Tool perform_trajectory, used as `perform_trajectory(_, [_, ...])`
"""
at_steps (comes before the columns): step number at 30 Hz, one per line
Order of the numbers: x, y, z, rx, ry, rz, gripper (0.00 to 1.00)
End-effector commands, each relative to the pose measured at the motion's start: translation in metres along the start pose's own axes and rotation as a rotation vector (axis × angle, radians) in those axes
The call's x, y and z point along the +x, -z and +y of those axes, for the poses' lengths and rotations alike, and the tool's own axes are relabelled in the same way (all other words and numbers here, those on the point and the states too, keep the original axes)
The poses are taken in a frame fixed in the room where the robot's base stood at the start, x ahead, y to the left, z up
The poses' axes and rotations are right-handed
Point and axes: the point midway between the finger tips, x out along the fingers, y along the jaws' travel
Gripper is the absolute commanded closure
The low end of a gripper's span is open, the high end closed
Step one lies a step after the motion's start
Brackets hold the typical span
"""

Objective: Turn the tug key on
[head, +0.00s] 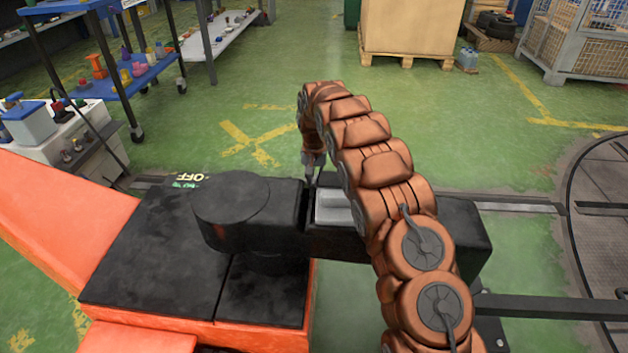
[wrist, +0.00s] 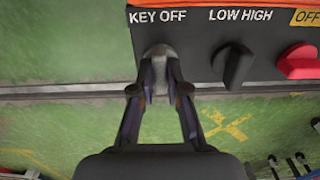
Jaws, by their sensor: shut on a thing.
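The tug's control panel (wrist: 205,42) fills the upper right of the wrist view, with white lettering "KEY OFF" and "LOW HIGH". The tug key (wrist: 160,52) is a grey knob under the "KEY" lettering at the panel's left end. My gripper (wrist: 160,88) is shut on the key, one finger at each side. The fingertips partly hide it, and its exact angle is hard to tell. In the head view my gripper (head: 314,160) points down at the far side of the black tug body (head: 255,235), which hides the key.
A black knob (wrist: 235,66) and a red knob (wrist: 298,62) stand right of the key. The orange tug body (head: 50,215) is at left in the head view. Blue shelving (head: 115,75) and a pallet box (head: 410,28) stand beyond open green floor.

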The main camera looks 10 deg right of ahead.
Motion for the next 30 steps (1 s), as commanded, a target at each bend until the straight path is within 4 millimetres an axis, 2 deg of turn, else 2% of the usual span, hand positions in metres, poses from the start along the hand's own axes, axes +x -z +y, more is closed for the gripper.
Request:
perform_trajectory(11, [-0.0051, -0.0003, -0.001, 0.142, 0.001, -0.001, 1.0])
perform_trajectory(30, [-0.0048, 0.0001, -0.0003, 0.733, 0.0, 0.0, 1.0])
